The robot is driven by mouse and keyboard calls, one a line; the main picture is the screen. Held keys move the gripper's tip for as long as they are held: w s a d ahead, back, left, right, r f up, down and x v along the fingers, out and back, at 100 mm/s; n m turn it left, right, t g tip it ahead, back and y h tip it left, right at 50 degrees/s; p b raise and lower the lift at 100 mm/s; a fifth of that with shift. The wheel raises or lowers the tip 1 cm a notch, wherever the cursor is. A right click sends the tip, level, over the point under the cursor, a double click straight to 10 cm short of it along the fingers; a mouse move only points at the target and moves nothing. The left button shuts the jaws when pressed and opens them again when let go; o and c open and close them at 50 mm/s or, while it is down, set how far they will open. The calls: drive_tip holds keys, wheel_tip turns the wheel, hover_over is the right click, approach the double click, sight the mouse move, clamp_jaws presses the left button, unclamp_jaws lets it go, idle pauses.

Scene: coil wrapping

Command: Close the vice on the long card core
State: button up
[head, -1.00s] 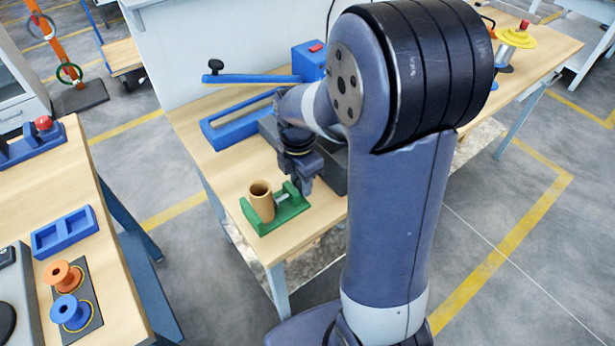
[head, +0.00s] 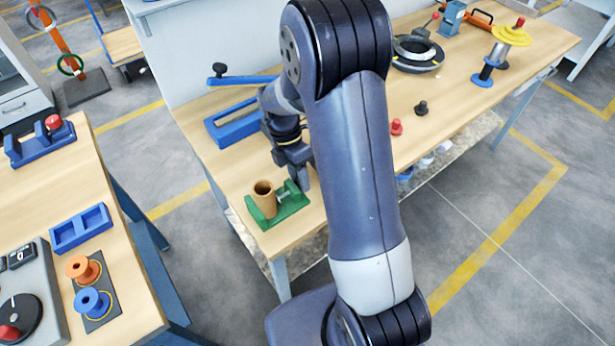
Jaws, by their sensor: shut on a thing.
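The green vice (head: 292,208) stands near the front corner of the wooden workbench. The tan card core (head: 264,200), an open-topped tube, stands upright in it, towards its left end. A small pale metal part shows between the core and the right end of the vice. My gripper (head: 303,181) points down at the right end of the vice and is shut on a part there, apparently the vice's handle. The fingers hide most of that part. I cannot tell whether the vice's jaw touches the core.
A blue frame (head: 232,130) and a blue lever (head: 243,80) lie behind the vice. Red (head: 396,127) and black (head: 421,108) knobs stand further right on the bench. Another table at left holds an orange spool (head: 82,268), a blue spool (head: 91,301) and a blue tray (head: 80,228).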

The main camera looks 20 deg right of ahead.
drive_tip(key=o, duration=0.6)
drive_tip(key=t+b, duration=0.2)
drive_tip(key=b, duration=0.1)
drive_tip(key=shift+s+d+f+y, duration=0.1)
drive_tip(key=shift+s+f+y, duration=0.05)
drive_tip(key=shift+s+y, duration=0.25)
drive_tip(key=shift+t+b, duration=0.4)
drive_tip(key=shift+b, duration=0.15)
drive_tip(key=shift+r+t, duration=0.25)
drive_tip(key=shift+t, duration=0.05)
